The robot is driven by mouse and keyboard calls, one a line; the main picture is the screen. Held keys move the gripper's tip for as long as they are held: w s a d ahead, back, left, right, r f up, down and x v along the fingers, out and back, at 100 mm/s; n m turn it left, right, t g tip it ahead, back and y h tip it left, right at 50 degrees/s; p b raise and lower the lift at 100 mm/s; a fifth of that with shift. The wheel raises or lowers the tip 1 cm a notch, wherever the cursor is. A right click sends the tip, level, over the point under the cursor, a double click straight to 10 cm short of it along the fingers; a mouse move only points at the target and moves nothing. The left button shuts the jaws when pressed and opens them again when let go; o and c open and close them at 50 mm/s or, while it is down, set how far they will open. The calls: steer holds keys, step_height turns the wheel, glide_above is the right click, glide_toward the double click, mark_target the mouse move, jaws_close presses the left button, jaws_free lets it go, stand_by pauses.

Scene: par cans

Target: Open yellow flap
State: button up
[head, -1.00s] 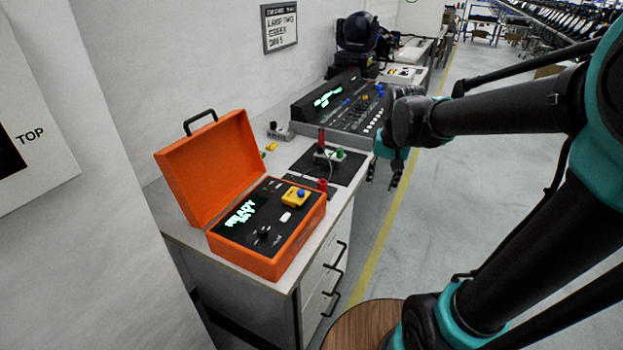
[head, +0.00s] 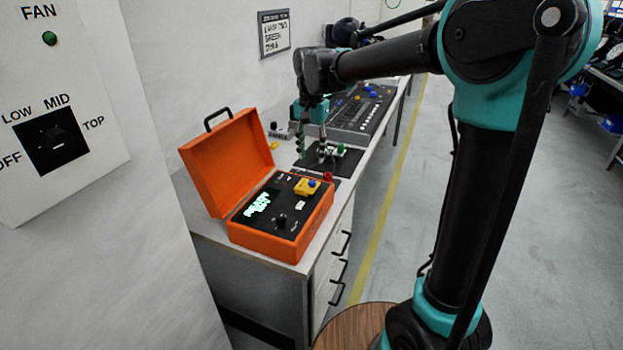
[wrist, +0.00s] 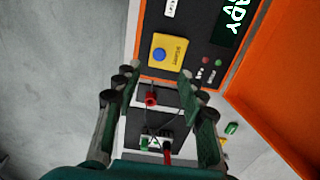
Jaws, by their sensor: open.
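The yellow flap (head: 307,187) is on the dark panel of the open orange case (head: 262,238), near its right back corner. A blue round knob or button shows on it. In the wrist view the yellow flap (wrist: 164,58) lies just beyond my fingertips, with dark lettering too small to read. I cannot tell whether it is lifted at all. My gripper (head: 312,150) is open and empty, above the bench behind the case. In the wrist view my gripper (wrist: 160,73) has its fingers wide apart, with nothing between them touching.
The case's raised orange lid (head: 232,165) stands at the left. A dark mat with red and green connectors (head: 327,176) lies behind the case, below my gripper. A mixing console (head: 362,112) is further back. A fan switch panel (head: 60,120) is on the near left wall.

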mark_target(312, 182)
step_height(312, 182, down, 9)
steer(key=shift+f, duration=0.15)
stand_by(0.4)
jaws_close()
